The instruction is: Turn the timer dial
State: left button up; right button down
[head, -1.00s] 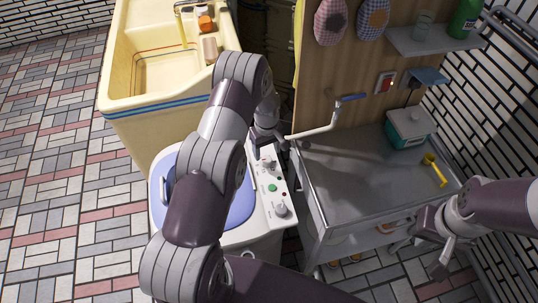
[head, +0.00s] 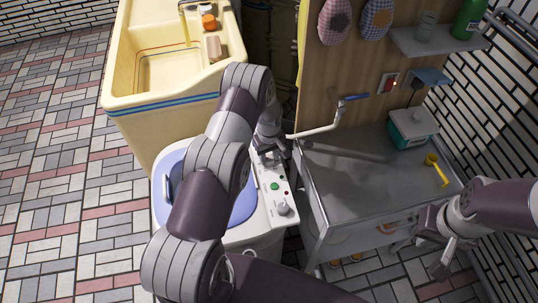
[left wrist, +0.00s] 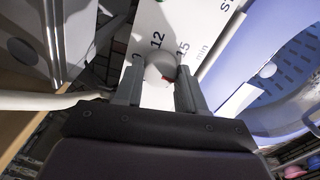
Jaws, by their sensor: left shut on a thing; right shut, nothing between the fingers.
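The timer dial (left wrist: 160,70) is a round pale knob with a red mark, on the white control panel (left wrist: 205,22) of the washing machine. In the left wrist view the numbers 12 and 15 and "min" show around it. My left gripper (left wrist: 160,88) is shut on the dial, one finger on each side. In the head view my left gripper (head: 268,157) is at the far end of the panel and mostly hides the dial. My right gripper (head: 440,255) is shut and empty, low at the right, apart from the panel.
A green button (head: 274,186) and a second knob (head: 283,208) sit nearer on the same panel. The blue lid (head: 245,205) is left of it. A metal table (head: 355,185) stands close on the right, and a yellow sink (head: 150,125) behind left.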

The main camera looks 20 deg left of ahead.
pick_arm(q)
jog(key=m+b, duration=0.1)
jog(key=m, duration=0.1)
jog(key=shift+f+m, duration=0.1)
jog(key=shift+m, duration=0.3)
jog(key=m+b, duration=0.1)
jog(key=m, duration=0.1)
jog(key=shift+m, duration=0.4)
jog(key=m+b, duration=0.1)
jog(key=m, duration=0.2)
jog(key=shift+m+b, duration=0.4)
jog(key=shift+m, duration=1.3)
jog(key=o, duration=1.1)
jog(key=shift+c, duration=0.2)
